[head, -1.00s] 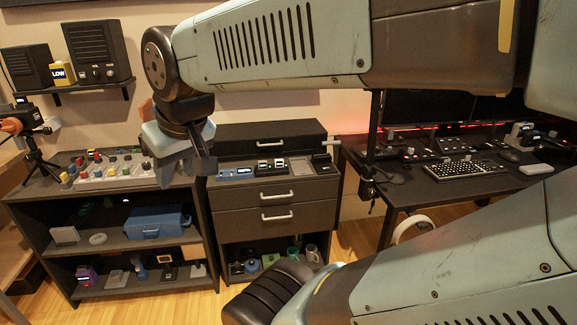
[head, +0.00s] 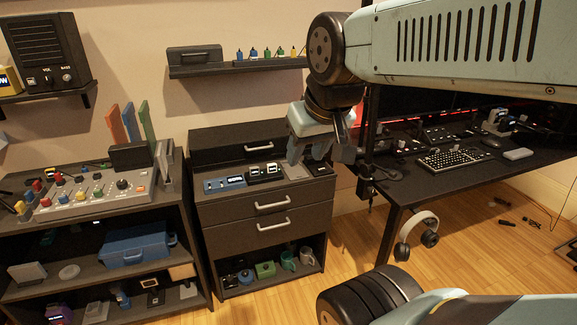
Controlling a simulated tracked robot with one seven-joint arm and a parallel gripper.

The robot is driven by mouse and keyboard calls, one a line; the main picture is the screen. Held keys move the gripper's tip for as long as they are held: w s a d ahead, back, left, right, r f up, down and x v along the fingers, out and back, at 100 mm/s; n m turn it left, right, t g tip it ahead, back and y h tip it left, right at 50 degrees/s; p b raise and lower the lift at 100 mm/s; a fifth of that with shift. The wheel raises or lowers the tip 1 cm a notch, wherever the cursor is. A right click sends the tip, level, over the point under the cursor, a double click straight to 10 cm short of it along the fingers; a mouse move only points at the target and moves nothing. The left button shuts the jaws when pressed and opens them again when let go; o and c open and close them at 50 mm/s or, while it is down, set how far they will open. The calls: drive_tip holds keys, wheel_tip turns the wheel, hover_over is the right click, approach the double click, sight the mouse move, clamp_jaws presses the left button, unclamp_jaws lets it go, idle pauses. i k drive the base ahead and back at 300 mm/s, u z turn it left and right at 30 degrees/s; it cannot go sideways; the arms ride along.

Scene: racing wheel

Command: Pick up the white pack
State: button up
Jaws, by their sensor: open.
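No thing is plainly marked as the white pack. A flat pale block (head: 518,154) lies on the desk right of the keyboard, and a whitish box (head: 27,272) leans on the left unit's middle shelf; I cannot tell which, if either, is the pack. My gripper (head: 318,157) is open, hanging fingers down in front of the drawer cabinet's right side, apart from both. Nothing shows between its fingers. It hides part of the cabinet top.
The drawer cabinet (head: 262,222) stands between the left shelf unit (head: 90,212) and the desk (head: 405,192). Monitors stand at the desk's back. A headset (head: 420,232) hangs at its front edge.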

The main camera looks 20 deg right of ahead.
sight(272, 167)
drive_tip(key=z, duration=0.1)
drive_tip(key=k, duration=0.65)
drive_tip(key=z, duration=0.3)
drive_tip(key=i, duration=1.7)
drive_tip(key=u, duration=0.25)
